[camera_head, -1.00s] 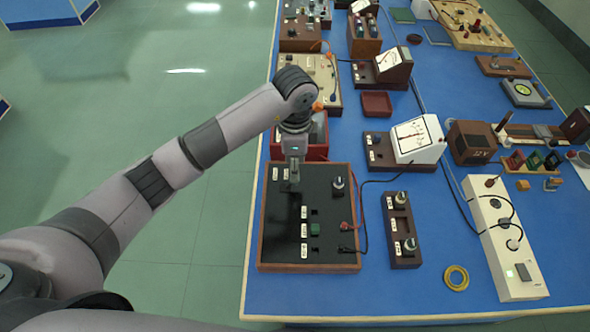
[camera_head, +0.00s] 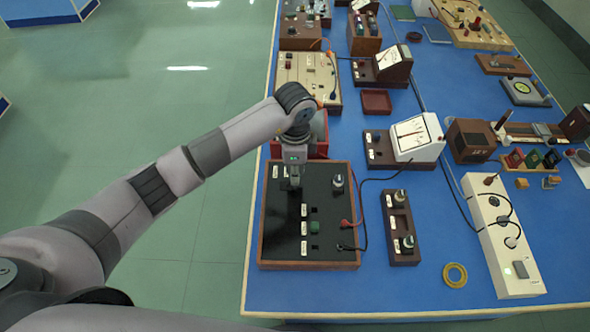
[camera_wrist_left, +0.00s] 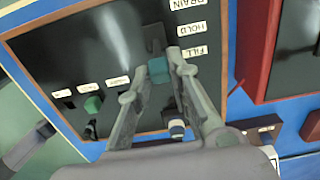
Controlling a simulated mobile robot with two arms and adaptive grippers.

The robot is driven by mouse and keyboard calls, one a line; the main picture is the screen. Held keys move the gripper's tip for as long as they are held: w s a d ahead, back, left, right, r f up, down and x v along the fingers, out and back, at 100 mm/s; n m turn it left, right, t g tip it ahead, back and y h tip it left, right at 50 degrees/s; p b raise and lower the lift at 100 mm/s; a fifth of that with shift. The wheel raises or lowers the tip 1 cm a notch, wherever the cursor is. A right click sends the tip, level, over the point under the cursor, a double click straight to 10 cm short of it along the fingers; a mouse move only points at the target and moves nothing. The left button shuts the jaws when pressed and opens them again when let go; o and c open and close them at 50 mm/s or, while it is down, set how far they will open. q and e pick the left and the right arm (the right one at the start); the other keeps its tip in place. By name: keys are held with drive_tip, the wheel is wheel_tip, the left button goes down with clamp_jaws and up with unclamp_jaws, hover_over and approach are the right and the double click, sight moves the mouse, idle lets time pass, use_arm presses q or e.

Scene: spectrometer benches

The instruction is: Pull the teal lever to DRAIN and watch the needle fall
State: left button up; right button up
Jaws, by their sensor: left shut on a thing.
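A black panel in a wooden frame (camera_head: 275,240) lies near the table's left edge. My left gripper (camera_head: 294,184) reaches down over its far part and hides the lever there. In the left wrist view, the gripper (camera_wrist_left: 160,82) is shut on the teal lever (camera_wrist_left: 158,70), whose block shows between the fingers. The lever stands near the FILL label (camera_wrist_left: 194,51), at one end of a dark slot (camera_wrist_left: 154,38); HOLD and DRAIN lie further along. A white-faced meter (camera_head: 410,134) stands right of the panel; its needle is too small to read. My right gripper is not in view.
A green button (camera_head: 314,228), a knob (camera_head: 338,182) and cables sit on the panel. A red box (camera_head: 318,135) stands just behind it. A brown two-knob box (camera_head: 402,228), a white power strip (camera_head: 505,240) and a yellow ring (camera_head: 455,276) lie to the right.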

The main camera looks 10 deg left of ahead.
sight(289, 181)
use_arm(q)
clamp_jaws()
drive_tip(key=shift+a, duration=0.15)
drive_tip(key=shift+s+a+r+h, duration=0.15)
drive_tip(key=shift+a+h, duration=0.6)
drive_tip(key=shift+h, duration=0.45)
drive_tip(key=h, duration=0.1)
drive_tip(key=a+h+b, duration=0.1)
drive_tip(key=a+t+h, duration=0.1)
drive_tip(key=shift+s+a+b, duration=0.2)
drive_tip(key=shift+s+b, duration=0.05)
drive_tip(key=shift+b, duration=0.05)
drive_tip(key=a+h, duration=0.1)
drive_tip(key=a+f+t+h+b, duration=0.1)
drive_tip(key=h, duration=0.1)
drive_tip(key=shift+s+h, duration=0.15)
drive_tip(key=shift+h, duration=0.15)
drive_tip(key=shift+s+a+f+h+b, duration=0.1)
drive_tip(key=shift+a+h+b, duration=0.2)
drive_tip(key=shift+h, duration=0.2)
drive_tip(key=shift+a+f+h+b, duration=0.15)
drive_tip(key=shift+h+b, duration=0.15)
drive_tip(key=shift+h, duration=0.2)
drive_tip(key=o, duration=0.6)
unclamp_jaws()
drive_tip(key=shift+o, duration=0.2)
drive_tip(key=shift+s+a, duration=0.1)
